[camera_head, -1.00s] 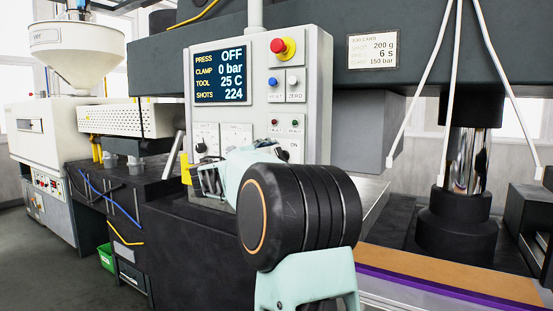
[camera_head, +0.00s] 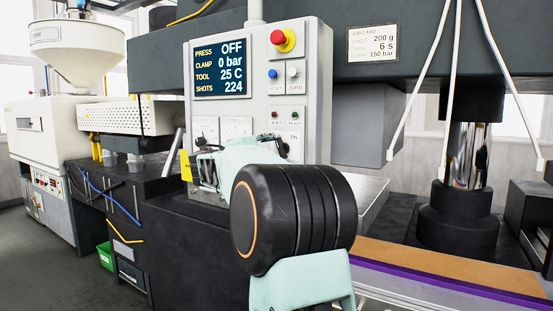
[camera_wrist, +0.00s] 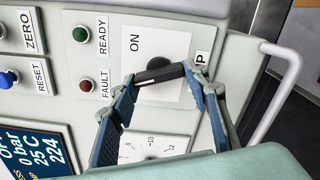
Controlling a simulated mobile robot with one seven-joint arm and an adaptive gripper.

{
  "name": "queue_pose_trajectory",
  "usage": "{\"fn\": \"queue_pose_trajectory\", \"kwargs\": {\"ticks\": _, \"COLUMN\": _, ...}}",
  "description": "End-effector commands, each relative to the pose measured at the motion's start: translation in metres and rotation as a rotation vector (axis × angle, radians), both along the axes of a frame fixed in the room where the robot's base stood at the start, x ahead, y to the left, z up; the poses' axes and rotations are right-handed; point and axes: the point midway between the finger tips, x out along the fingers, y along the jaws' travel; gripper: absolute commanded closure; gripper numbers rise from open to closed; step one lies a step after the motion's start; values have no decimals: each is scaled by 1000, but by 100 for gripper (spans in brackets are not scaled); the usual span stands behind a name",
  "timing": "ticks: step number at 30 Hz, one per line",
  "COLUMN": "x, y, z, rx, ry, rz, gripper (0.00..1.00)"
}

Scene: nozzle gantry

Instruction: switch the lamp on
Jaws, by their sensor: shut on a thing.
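A black bar-shaped knob (camera_wrist: 160,75) sits on a pale square plate (camera_wrist: 178,45) marked ON in the wrist view. A label ending in P (camera_wrist: 202,58) is beside the plate; the rest of it is hidden by a finger. My gripper (camera_wrist: 158,72) is shut on the knob, with one blue-padded finger at each end of the bar. In the head view my gripper (camera_head: 207,168) is at the lower part of the control panel (camera_head: 258,115), and my arm hides much of that area.
A dial (camera_wrist: 150,145) is close below the knob in the wrist view. Red and green indicators and blue and white buttons are on the same panel. A red emergency button (camera_head: 283,40) is at its top. A handrail (camera_wrist: 285,85) stands out at the panel's edge.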

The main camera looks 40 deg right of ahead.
Motion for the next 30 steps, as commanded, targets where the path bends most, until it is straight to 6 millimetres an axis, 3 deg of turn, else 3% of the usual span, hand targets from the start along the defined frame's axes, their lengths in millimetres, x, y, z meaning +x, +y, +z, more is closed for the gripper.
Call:
{"fn": "queue_pose_trajectory", "kwargs": {"ticks": 3, "x": 1, "y": 1, "z": -6, "rx": 34, "ry": -91, "rz": 2, "gripper": 81}}
{"fn": "queue_pose_trajectory", "kwargs": {"ticks": 18, "x": 1, "y": 2, "z": -2, "rx": 213, "ry": -521, "rz": 3, "gripper": 81}}
{"fn": "queue_pose_trajectory", "kwargs": {"ticks": 30, "x": 1, "y": 1, "z": 2, "rx": 317, "ry": -768, "rz": 2, "gripper": 81}}
